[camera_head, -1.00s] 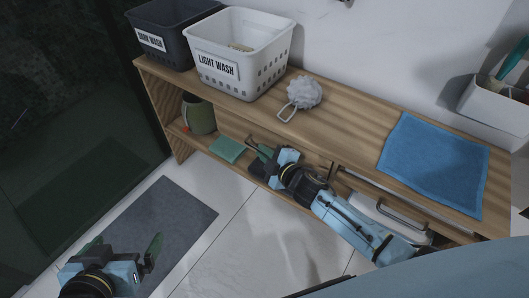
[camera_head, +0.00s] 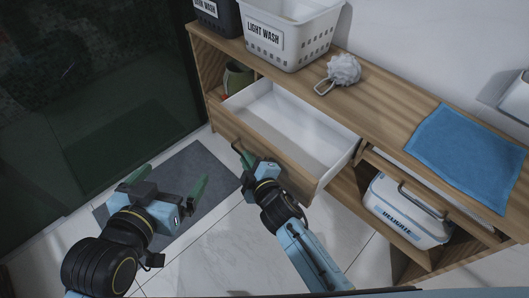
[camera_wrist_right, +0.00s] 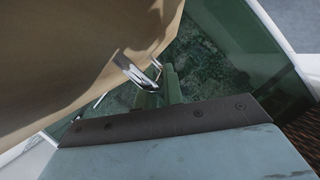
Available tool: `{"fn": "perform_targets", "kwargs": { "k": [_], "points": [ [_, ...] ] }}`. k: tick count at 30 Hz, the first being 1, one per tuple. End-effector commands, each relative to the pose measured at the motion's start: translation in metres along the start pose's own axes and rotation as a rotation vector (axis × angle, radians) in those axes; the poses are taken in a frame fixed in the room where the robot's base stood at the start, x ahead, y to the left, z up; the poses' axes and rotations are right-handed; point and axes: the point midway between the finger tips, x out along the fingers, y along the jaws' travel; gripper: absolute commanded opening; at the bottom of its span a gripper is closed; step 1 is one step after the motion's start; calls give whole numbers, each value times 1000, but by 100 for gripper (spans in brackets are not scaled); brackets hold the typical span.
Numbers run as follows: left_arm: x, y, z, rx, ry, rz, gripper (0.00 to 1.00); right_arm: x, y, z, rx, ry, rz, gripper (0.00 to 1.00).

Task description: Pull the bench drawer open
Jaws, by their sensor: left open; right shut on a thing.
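The bench drawer (camera_head: 300,133) stands pulled out from the wooden bench (camera_head: 395,100), its white inside showing and apparently empty. Its wooden front also fills the upper left of the right wrist view (camera_wrist_right: 95,50). My right gripper (camera_head: 241,155) is at the drawer front, shut on the metal drawer handle (camera_wrist_right: 132,73). In the head view the handle is hidden by the gripper. My left gripper (camera_head: 166,188) is open and empty over the grey mat, to the left of the drawer and apart from it.
On the bench top are a light wash basket (camera_head: 285,38), a dark wash basket (camera_head: 222,17), a white pouf (camera_head: 343,69) and a blue towel (camera_head: 468,152). A white case (camera_head: 405,212) sits on the lower shelf. A grey mat (camera_head: 190,165) lies on the floor by dark glass.

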Motion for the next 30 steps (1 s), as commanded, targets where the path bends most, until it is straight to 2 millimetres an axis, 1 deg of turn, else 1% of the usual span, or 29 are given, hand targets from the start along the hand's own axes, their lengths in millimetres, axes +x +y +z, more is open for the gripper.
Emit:
{"fn": "perform_targets", "kwargs": {
  "k": [3, 6, 16, 17, 21, 30],
  "points": [
    [0, 1, -4, 0, 23, 2, 100, -4, -7, -7, 2, -5, -1, 0],
    [1, 1, -5, 0, 32, 3, 100, -5, -8, -10, 2, -4, -1, 0],
    [1, 2, -6, 0, 33, 4, 100, -5, -9, -11, 1, -5, -1, 0],
    [1, 2, -6, 0, 33, 4, 100, -5, -9, -11, 1, -5, -1, 12],
    [1, 2, -5, 0, 33, 4, 100, -5, -9, -11, 1, -4, -1, 30],
    [1, 2, -5, 0, 32, 4, 100, -6, -9, -11, 1, -2, -1, 31]
  ]
}}
